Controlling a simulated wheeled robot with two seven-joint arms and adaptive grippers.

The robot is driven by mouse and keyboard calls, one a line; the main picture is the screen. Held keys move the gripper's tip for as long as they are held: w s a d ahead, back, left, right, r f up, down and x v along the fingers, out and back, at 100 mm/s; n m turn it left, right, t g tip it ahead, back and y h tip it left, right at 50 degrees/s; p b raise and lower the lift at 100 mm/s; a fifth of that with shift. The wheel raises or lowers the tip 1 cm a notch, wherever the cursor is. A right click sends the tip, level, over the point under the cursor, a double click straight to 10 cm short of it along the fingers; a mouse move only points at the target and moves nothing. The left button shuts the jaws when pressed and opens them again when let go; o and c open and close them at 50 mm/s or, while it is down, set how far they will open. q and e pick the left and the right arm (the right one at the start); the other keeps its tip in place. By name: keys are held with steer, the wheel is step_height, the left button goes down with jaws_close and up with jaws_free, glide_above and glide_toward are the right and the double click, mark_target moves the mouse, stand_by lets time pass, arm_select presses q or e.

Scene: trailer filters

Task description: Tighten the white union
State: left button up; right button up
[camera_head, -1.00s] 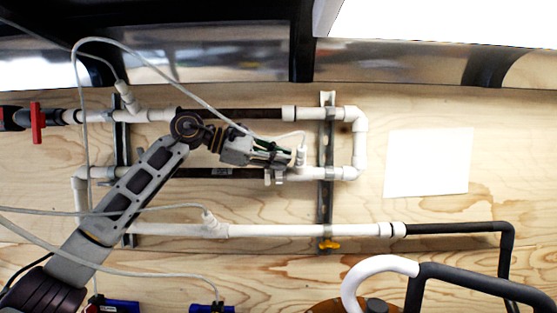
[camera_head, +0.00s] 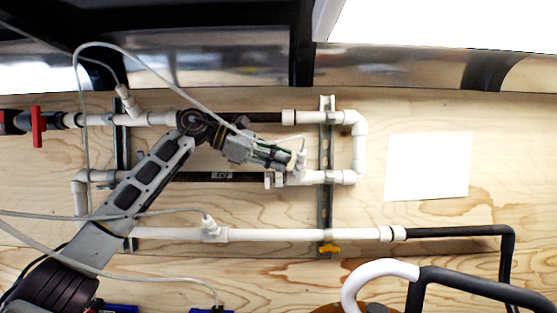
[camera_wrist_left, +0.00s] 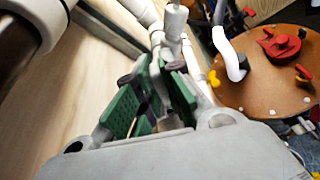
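White union-like fittings show in the head view: one (camera_head: 273,180) at the right end of the middle dark pipe, one (camera_head: 289,117) on the top pipe and one (camera_head: 398,233) at the right of the bottom pipe. I cannot tell which the task means. My left gripper (camera_head: 287,163) is just above the middle fitting, beside a white tee (camera_head: 301,163). In the left wrist view, its green-padded fingers (camera_wrist_left: 153,78) are apart, with white pipework (camera_wrist_left: 158,42) between and beyond their tips. Contact cannot be told. My right gripper is not in view.
Metal rails (camera_head: 326,205) hold the pipes to the plywood wall. Grey cables (camera_head: 150,62) loop over the arm. A white sheet (camera_head: 428,166) hangs in clear space at right.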

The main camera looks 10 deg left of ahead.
arm_select(q)
steer(key=o, duration=0.4)
steer(key=shift+w, duration=0.1)
steer(key=shift+o, duration=0.2)
steer(key=v, duration=1.2)
steer(key=shift+f, duration=0.1)
stand_by(0.4)
